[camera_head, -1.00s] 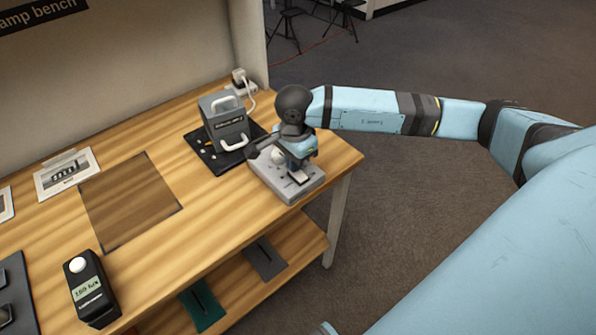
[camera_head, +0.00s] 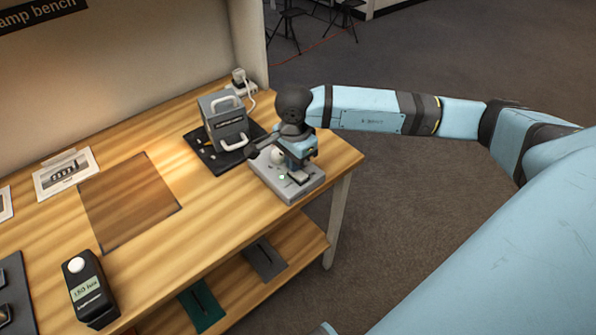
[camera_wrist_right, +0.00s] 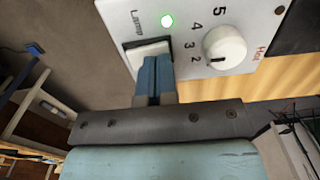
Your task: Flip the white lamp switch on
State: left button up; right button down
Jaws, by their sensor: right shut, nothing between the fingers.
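The white lamp switch (camera_wrist_right: 148,54) is a rocker on a grey control box (camera_head: 262,168) at the table's right end. It is labelled "Lamp" in the right wrist view. A green light (camera_wrist_right: 167,21) glows beside it. My right gripper (camera_wrist_right: 154,62) is shut and empty, with its blue fingertips at the lower right of the switch, covering part of it. They look in contact, but I cannot be sure. In the head view my right gripper (camera_head: 299,172) points down over the box. My left gripper is not in view.
A white numbered dial (camera_wrist_right: 224,46) is right of the switch. A grey device with white handles (camera_head: 226,121) stands on a black mat just left of the box. A black meter (camera_head: 92,290) and a printed sheet (camera_head: 66,174) are farther left. The brown square (camera_head: 130,202) is bare.

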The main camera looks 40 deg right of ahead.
jog(key=shift+r+p, duration=0.75)
jog(key=shift+r, duration=1.15)
jog(key=shift+r+p, duration=0.5)
jog(key=shift+r, duration=0.6)
